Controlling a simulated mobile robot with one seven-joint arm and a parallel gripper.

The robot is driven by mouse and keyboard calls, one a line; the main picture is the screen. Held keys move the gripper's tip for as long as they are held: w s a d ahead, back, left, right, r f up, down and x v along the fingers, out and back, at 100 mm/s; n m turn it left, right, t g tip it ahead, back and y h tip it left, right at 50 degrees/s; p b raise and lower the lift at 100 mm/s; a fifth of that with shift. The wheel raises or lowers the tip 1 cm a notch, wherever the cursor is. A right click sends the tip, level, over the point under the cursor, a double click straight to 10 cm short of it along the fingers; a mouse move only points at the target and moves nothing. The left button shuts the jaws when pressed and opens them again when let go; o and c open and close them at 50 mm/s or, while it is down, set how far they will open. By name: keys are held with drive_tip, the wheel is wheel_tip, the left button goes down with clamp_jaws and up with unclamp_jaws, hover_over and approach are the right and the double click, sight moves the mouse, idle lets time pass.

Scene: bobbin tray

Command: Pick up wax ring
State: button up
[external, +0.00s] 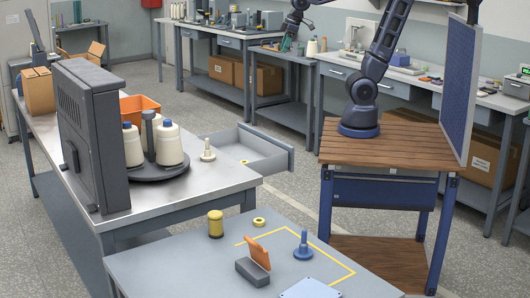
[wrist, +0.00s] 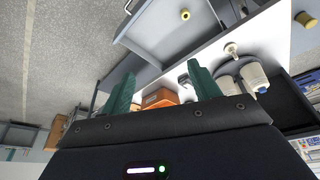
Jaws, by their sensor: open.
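A small yellow ring (external: 259,222), which looks like a wax ring, lies flat on the grey front table near a yellow-capped jar. A second small yellow piece (external: 244,162) lies in the open drawer; it also shows in the wrist view (wrist: 185,14), too small to tell its shape surely. My gripper (external: 287,44) is raised at the back, far from both. In the wrist view its two green fingers (wrist: 158,85) stand wide apart with nothing between them.
The open grey drawer (external: 279,158) sticks out from the metal bench. On the bench are a dark panel (external: 92,135), white cones and an orange bin (external: 137,107). The front table (external: 165,265) holds a jar (external: 215,224), an orange block and a blue peg (external: 303,245).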

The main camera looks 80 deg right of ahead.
drive_tip(key=w+a+f+n+g, duration=0.1)
drive_tip(key=w+a+n, duration=0.1)
drive_tip(key=w+a, duration=0.4)
drive_tip(key=w+a+f+n, duration=0.1)
drive_tip(key=w+a, duration=0.3)
drive_tip(key=a, duration=0.5)
drive_tip(key=w+a+f+n, duration=0.1)
drive_tip(key=a+f, duration=0.2)
drive_tip(key=a, duration=0.3)
drive_tip(key=w+a+f+n+g, duration=0.1)
drive_tip(key=w+a+f, duration=0.1)
drive_tip(key=a, duration=0.4)
drive_tip(key=w+a+f+n, duration=0.1)
drive_tip(key=a+f, duration=0.2)
drive_tip(key=a, duration=0.3)
drive_tip(key=n+g, duration=0.2)
drive_tip(key=n, duration=0.4)
hover_over(259, 222)
wheel_tip(259, 222, down, 28)
drive_tip(key=r, duration=0.1)
drive_tip(key=shift+h, duration=0.3)
drive_tip(key=f, duration=0.3)
drive_tip(key=d+f, duration=0.1)
drive_tip(key=f, duration=0.6)
drive_tip(key=shift+w+d+f, duration=0.15)
drive_tip(key=shift+f, duration=0.15)
drive_tip(key=c, duration=1)
